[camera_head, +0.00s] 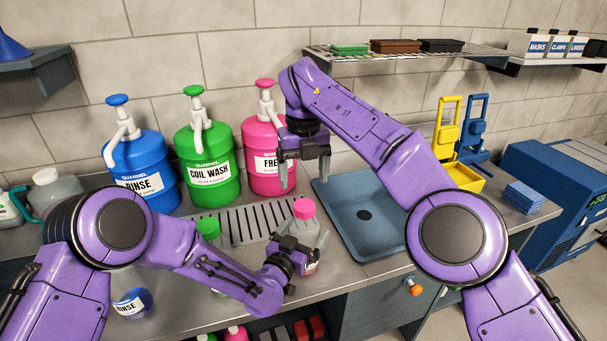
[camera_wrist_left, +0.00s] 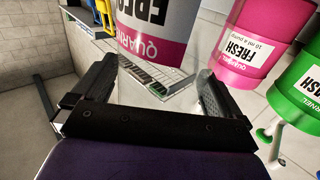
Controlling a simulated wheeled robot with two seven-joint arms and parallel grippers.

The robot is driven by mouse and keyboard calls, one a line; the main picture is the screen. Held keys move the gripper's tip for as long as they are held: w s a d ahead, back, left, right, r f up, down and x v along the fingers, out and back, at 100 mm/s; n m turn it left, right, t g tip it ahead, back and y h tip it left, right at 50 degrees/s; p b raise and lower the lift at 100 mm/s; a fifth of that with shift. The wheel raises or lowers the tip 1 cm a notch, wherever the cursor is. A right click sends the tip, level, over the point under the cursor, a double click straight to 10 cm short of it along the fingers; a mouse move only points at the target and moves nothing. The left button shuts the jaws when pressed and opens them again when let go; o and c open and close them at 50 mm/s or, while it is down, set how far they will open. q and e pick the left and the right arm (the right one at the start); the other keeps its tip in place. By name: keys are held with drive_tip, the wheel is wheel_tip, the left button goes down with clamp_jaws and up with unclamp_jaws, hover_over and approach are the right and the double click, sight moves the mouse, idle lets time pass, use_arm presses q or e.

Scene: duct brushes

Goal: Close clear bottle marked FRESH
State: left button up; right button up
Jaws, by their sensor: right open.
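The clear bottle marked FRESH (camera_head: 310,268) stands at the counter's front, largely hidden by my left gripper. A pink cap (camera_head: 305,208) shows at its top; I cannot tell how it is seated. In the left wrist view, its label and pink band (camera_wrist_left: 150,45) appear upside down between the fingers. My left gripper (camera_head: 308,242) has one finger on each side of the bottle; contact is not clear. It also shows in the left wrist view (camera_wrist_left: 155,75). My right gripper (camera_head: 303,172) is open and empty, pointing down, above and behind the pink cap.
Blue, green and pink pump containers (camera_head: 208,170) stand along the wall. A green-capped bottle (camera_head: 208,228) is left of my left gripper, by the drip grate (camera_head: 240,222). A blue sink (camera_head: 362,222) lies to the right. A RINSE bottle (camera_head: 131,304) stands front left.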

use_arm(q)
drive_tip(key=shift+s, duration=0.1)
use_arm(e)
drive_tip(key=shift+f, duration=0.1)
wheel_tip(320, 180, down, 4)
drive_tip(key=b, duration=0.3)
drive_tip(key=shift+r+b, duration=0.25)
drive_tip(key=shift+b, duration=0.1)
use_arm(q)
drive_tip(key=v, duration=1)
drive_tip(key=shift+s, duration=0.15)
drive_tip(key=shift+a, duration=0.15)
use_arm(e)
drive_tip(key=shift+f, duration=0.1)
